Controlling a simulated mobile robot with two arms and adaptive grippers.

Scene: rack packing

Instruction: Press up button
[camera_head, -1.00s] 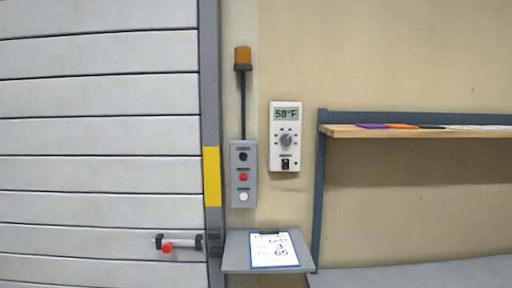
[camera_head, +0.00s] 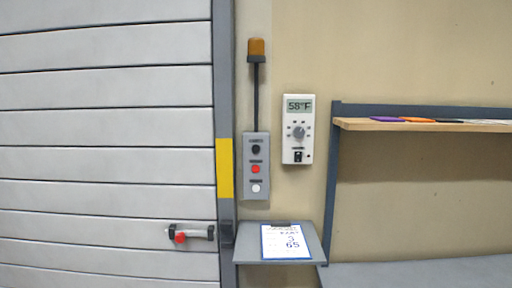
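A grey button box (camera_head: 256,190) is mounted on the wall just right of the door frame. It carries three buttons in a column: a black one (camera_head: 256,149) on top, a red one (camera_head: 256,169) in the middle and a white one (camera_head: 256,188) at the bottom. The small labels above the buttons are too blurred to read. Neither of my grippers shows in the head view.
A shut roller door (camera_head: 105,130) with a red-knobbed latch (camera_head: 190,233) fills the left. A thermostat (camera_head: 298,130) reads 58°F. A small shelf (camera_head: 245,243) with a clipboard (camera_head: 285,243) juts out below the box. A wooden shelf (camera_head: 420,125) and grey bench (camera_head: 420,273) stand right.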

